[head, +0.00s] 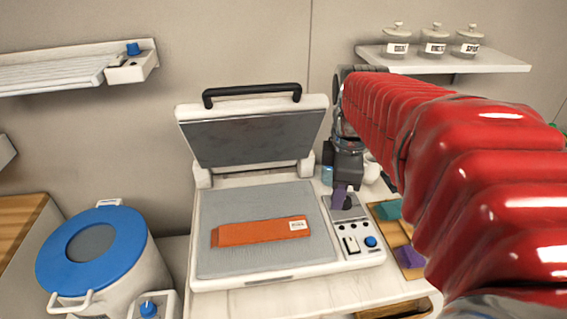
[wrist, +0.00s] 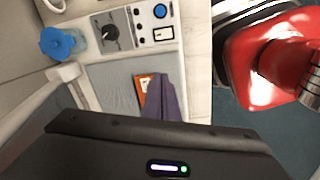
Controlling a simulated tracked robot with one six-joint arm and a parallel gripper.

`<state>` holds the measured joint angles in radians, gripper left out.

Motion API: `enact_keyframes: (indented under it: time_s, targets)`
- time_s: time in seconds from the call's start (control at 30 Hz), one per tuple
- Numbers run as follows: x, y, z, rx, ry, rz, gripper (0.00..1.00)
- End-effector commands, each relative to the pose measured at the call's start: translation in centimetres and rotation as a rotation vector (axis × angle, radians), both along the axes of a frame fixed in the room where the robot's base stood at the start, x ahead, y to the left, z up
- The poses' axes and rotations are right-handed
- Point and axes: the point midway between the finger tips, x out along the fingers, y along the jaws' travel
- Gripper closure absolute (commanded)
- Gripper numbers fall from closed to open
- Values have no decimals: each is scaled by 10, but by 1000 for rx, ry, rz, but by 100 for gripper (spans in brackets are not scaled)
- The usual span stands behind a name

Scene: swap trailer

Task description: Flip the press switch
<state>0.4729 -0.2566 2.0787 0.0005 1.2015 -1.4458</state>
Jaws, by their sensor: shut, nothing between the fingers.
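The press (head: 262,284) stands on a white counter with its lid (head: 255,138) raised. An orange packet (head: 260,232) lies on its grey lower plate. The control panel at the press's right has a small white switch (head: 350,244) and a blue button (head: 371,242). My gripper (head: 341,198) has purple fingers, shut and empty, in front of the panel's upper part in the head view. In the wrist view, my gripper (wrist: 165,105) overlaps part of the packet (wrist: 146,92).
A blue-lidded white pot (head: 140,250) stands at the lower left. A shelf with jars (head: 436,42) hangs at the upper right, and a rack (head: 60,75) at the upper left. A tray with teal and purple items (head: 410,257) lies right of the panel. My red arm blocks the right side.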

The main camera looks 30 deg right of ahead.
Motion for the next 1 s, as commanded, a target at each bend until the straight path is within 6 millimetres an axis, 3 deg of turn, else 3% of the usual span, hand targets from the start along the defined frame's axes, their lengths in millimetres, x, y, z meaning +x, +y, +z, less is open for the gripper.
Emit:
enact_keyframes:
  time_s: [0.2,0.33,0.8,1.0]
  targets:
    - [0,-44,-4,20,82,199,100]
    - [-2,-59,-6,32,105,279,100]
    - [-2,-63,-7,36,113,314,100]
    - [-3,-63,-19,38,115,314,100]
